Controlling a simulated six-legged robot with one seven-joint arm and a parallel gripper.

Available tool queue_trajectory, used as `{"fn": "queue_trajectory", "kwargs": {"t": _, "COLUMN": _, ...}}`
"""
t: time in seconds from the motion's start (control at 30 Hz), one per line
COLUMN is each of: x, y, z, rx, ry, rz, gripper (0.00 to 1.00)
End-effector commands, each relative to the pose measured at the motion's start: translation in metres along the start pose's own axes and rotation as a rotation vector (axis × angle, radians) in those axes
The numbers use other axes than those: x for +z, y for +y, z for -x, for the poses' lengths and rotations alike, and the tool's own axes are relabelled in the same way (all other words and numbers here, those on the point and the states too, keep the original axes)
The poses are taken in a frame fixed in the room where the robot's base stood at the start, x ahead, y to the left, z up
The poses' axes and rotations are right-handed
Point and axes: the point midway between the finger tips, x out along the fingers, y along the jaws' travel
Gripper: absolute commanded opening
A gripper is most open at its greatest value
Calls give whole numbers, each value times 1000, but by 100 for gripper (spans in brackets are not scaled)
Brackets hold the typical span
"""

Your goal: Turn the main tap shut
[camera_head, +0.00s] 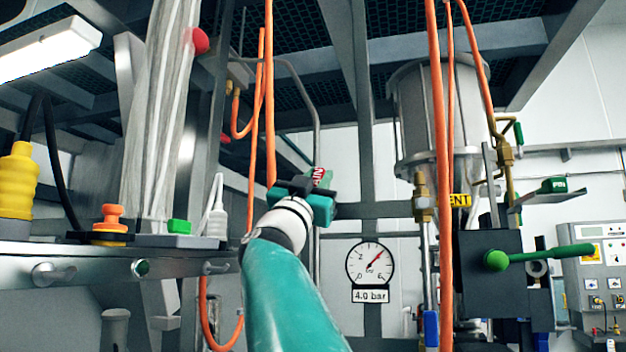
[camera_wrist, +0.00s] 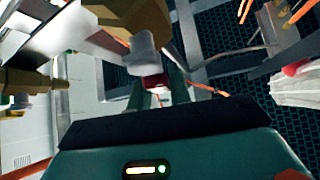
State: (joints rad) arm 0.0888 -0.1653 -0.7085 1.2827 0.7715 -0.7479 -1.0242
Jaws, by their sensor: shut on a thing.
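My gripper (camera_head: 308,184) is at the middle of the head view, at the end of my teal and white arm. A small red piece with white lettering (camera_head: 319,175) shows right at its jaws; I take it for the main tap's handle. In the wrist view, my gripper's fingers (camera_wrist: 160,90) are shut around a red piece (camera_wrist: 154,82). A grey cylindrical part (camera_wrist: 143,53) and a brass body (camera_wrist: 135,18) lie just beyond it. The fingers hide much of the handle, and its exact angle cannot be told.
A pressure gauge (camera_head: 370,263) above a "4.0 bar" plate hangs below right of my gripper. Orange hoses (camera_head: 436,120) run vertically nearby. A green-handled lever (camera_head: 545,255) sticks out at right.

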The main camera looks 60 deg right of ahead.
Motion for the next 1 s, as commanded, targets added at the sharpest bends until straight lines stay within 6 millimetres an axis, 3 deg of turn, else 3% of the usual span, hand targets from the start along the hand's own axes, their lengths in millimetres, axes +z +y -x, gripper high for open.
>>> {"fn": "queue_trajectory", "kwargs": {"t": 1.0, "x": 17, "y": 46, "z": 17, "rx": 680, "ry": 4, "rz": -676, "gripper": 0}}
